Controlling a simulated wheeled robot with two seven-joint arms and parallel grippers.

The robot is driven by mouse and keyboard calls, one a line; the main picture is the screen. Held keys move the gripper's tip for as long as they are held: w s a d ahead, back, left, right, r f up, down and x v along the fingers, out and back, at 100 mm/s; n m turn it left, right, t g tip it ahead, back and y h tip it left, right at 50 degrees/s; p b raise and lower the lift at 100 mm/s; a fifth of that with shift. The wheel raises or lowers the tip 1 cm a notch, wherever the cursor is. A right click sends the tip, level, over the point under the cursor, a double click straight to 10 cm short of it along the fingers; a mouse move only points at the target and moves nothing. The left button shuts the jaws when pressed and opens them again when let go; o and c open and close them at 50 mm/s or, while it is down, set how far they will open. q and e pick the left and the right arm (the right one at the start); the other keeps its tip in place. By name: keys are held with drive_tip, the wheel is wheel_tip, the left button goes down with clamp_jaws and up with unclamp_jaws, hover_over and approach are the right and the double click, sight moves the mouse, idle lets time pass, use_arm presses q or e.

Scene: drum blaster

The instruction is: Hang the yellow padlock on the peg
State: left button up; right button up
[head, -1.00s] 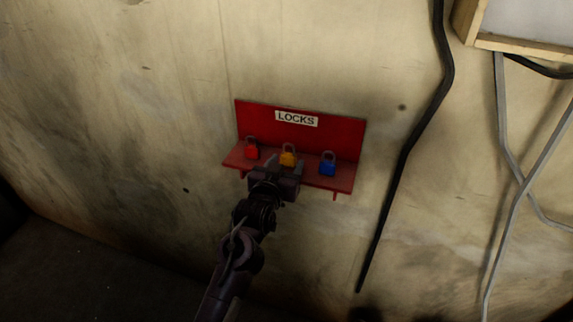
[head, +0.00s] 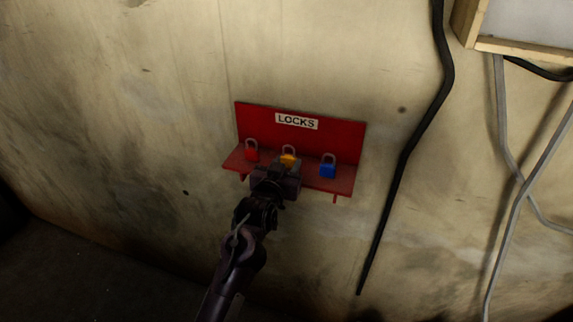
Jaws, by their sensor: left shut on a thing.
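The yellow padlock (head: 288,159) is upright on the red shelf (head: 341,183), in the middle of the row, with its shackle up. My left gripper (head: 286,165) reaches up to it from below and is shut on its body. The fingers hide the lower part of the padlock, so I cannot tell whether it still touches the shelf. No peg can be made out in this view. My right gripper is not in view.
A red padlock (head: 251,153) stands close on the left and a blue padlock (head: 327,168) on the right. The red back panel with a LOCKS label (head: 297,121) rises behind. A black cable (head: 402,160) hangs on the wall to the right.

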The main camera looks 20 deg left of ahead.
use_arm(q)
drive_tip(key=shift+r+p, duration=0.55)
drive_tip(key=shift+r, duration=0.1)
drive_tip(key=shift+s+p, duration=0.35)
drive_tip(key=shift+s, duration=0.3)
drive_tip(key=s+p, duration=0.3)
drive_tip(key=s, duration=0.7)
drive_tip(key=shift+s+a, duration=0.2)
drive_tip(key=shift+s, duration=0.2)
drive_tip(key=s+a+f+b, duration=0.1)
drive_tip(key=s+f+b, duration=1.2)
drive_tip(key=b, duration=0.1)
drive_tip(key=shift+s+a+f+y, duration=0.15)
drive_tip(key=shift+a+y, duration=0.05)
drive_tip(key=shift+y, duration=0.1)
